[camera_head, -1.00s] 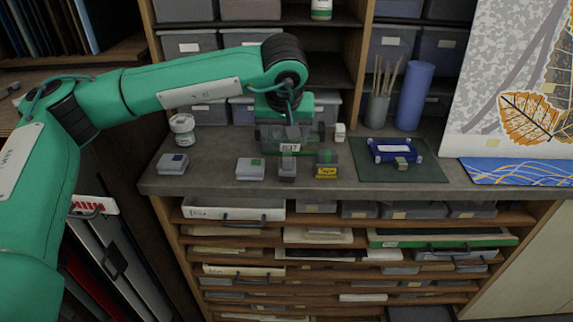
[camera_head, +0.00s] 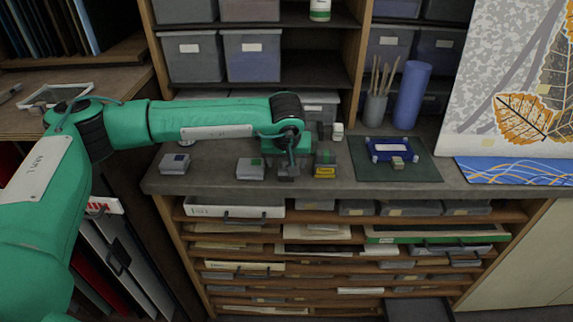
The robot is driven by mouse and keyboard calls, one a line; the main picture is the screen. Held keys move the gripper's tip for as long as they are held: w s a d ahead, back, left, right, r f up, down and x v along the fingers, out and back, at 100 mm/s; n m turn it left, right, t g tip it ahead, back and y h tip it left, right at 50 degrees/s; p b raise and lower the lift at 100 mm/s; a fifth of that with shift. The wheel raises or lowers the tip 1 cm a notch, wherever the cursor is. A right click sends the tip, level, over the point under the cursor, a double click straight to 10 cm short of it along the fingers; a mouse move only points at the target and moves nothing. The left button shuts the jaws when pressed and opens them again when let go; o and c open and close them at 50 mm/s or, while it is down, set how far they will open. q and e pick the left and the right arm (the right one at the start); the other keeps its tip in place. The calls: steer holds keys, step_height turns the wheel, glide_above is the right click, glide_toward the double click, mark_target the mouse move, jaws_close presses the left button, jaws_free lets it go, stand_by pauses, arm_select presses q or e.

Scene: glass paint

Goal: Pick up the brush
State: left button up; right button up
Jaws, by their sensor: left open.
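Several thin brushes (camera_head: 384,76) stand upright in a grey cup (camera_head: 375,108) at the back right of the counter, left of a blue roll. My left gripper (camera_head: 288,164) is open, low over the front middle of the counter. It is at a small grey box (camera_head: 288,174), and its fingers are small and partly hidden by my wrist. I cannot tell whether they touch the box. The left gripper is well to the left of the brushes and nearer the counter's front edge. My right gripper is not in view.
A blue frame-like object (camera_head: 393,150) lies on a dark green mat (camera_head: 425,174). A blue roll (camera_head: 412,95) stands beside the cup. Shelves with bins rise behind the counter (camera_head: 215,181).

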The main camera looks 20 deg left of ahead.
arm_select(q)
steer(key=c, duration=1.1)
steer(key=shift+r, duration=0.1)
steer(key=shift+r, duration=0.6)
step_height(320, 180, up, 19)
steer(key=b, duration=0.3)
steer(key=shift+f+b, duration=0.15)
steer(key=shift+b, duration=0.15)
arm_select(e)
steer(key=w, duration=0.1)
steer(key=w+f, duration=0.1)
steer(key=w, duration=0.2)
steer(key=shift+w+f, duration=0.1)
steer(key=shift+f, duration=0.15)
